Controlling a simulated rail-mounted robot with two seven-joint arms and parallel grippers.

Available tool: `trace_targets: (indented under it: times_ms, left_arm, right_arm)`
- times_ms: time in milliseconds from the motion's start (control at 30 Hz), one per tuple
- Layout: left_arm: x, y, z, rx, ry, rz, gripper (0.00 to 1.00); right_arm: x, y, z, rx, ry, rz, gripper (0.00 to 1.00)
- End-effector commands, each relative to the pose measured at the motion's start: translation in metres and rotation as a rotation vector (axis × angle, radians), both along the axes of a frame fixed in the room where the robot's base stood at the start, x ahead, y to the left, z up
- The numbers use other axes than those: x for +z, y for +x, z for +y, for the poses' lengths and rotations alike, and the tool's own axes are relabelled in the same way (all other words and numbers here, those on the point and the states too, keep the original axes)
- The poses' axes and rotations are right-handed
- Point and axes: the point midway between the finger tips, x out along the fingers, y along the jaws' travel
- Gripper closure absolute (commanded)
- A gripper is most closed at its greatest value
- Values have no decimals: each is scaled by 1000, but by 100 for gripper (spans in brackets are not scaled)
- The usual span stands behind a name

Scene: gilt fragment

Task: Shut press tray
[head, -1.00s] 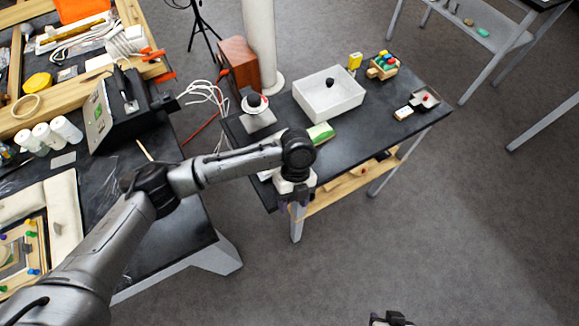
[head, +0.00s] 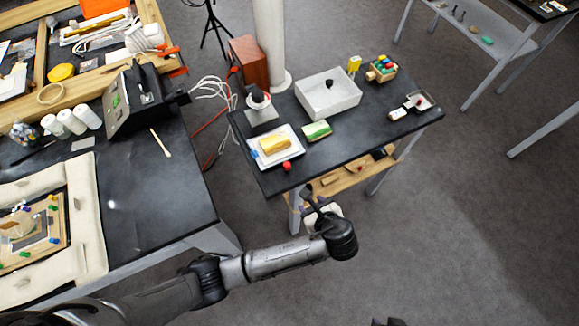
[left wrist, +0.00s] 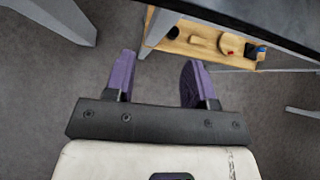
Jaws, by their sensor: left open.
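The press (head: 262,110), white with a black knob on top, stands at the left end of the small black table. Its white tray (head: 296,152) is out in front of it, with a yellow block (head: 275,145) on it and a red knob (head: 287,166) at its front edge. My left gripper (head: 310,197) is open and empty, off the table's front edge, below and in front of the red knob. In the left wrist view its purple fingers (left wrist: 156,78) stand apart over the floor. At the head view's bottom edge a dark piece (head: 388,322) seems to be my right gripper, mostly cut off.
A green-and-yellow sponge (head: 317,131) lies right of the tray. A white bin (head: 328,94) stands behind it. The lower wooden shelf (left wrist: 190,45) holds small items. A black workbench (head: 150,200) is at left. The floor in front is clear.

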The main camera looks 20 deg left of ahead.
Motion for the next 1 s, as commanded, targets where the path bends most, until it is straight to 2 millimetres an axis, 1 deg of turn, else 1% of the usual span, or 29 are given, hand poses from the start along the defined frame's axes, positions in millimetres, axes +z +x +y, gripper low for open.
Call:
trace_targets:
  times_ms: [33,100,200,333,467,567,1000]
  left_arm:
    - [9,5,7,7,56,-52,50]
    - [22,10,14,14,128,-115,50]
    - [37,14,22,21,214,-180,50]
    - [48,17,27,12,295,-206,50]
    - [45,19,30,-11,317,-176,50]
    - [40,26,37,-15,321,-170,50]
    - [10,75,91,-13,319,-171,50]
  right_arm:
    - [0,0,1,-2,2,0,57]
    - [0,0,1,-2,4,0,57]
    - [0,0,2,-3,5,0,57]
    - [0,0,2,-3,5,0,57]
    - [-1,1,2,-3,5,-1,57]
    - [-3,1,2,-3,5,-1,57]
    - [-18,1,0,2,-1,-1,57]
